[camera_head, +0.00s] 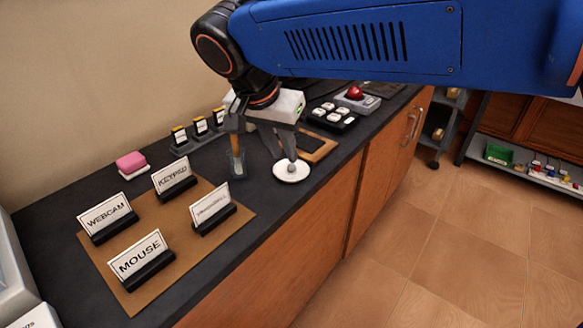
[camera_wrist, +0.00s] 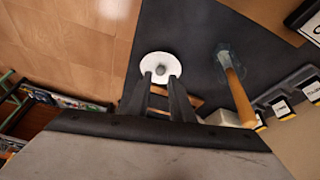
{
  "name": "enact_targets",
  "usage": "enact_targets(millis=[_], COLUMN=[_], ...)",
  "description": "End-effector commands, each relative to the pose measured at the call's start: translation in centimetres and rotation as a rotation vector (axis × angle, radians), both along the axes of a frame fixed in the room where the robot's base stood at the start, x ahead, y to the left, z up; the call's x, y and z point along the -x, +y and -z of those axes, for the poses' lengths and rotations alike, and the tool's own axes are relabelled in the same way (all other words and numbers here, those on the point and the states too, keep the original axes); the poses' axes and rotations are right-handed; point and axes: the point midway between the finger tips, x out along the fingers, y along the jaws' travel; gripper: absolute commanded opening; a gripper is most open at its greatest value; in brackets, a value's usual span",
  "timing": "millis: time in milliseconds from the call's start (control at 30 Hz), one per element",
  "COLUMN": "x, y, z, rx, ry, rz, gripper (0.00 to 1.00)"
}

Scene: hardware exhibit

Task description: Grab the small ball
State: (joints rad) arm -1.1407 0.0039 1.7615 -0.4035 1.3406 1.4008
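The small ball (camera_wrist: 160,69) is grey and sits on a round white dish (camera_wrist: 149,61) in the wrist view. The dish (camera_head: 291,177) also shows in the camera_head view, near the front edge of the dark counter. There the ball is mostly hidden at my fingertips. My gripper (camera_wrist: 160,77) points down at the dish, with its two dark fingers apart and one tip on each side of the ball. No clear grip on the ball shows. My gripper (camera_head: 289,157) also shows in the camera_head view, low over the dish.
An orange-handled tool (camera_head: 236,160) stands close left of my gripper. A brown board (camera_head: 150,218) with several label signs lies at the left. A wooden-edged pad (camera_head: 312,146), a keypad (camera_head: 332,117) and a red button box (camera_head: 356,98) sit behind. The counter edge drops to the floor at the right.

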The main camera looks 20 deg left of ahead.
Motion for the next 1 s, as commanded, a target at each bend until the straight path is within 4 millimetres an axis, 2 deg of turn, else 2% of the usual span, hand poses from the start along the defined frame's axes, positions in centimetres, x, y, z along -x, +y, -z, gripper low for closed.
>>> enact_targets(millis=[433,767,833,867,1000], x=[-2.0,-2.2,-2.2,-2.2,-2.2], y=[-0.5,-0.5,-0.5,-0.5,-0.5], z=[4.3,4.8,4.8,4.8,4.8], rx=[0.001,0.001,0.001,0.001,0.001], ry=[0.001,0.001,0.0,0.0,0.0], rz=[0.0,0.0,0.0,0.0,0.0], gripper=[0.2,0.2,0.04,0.0,0.0])
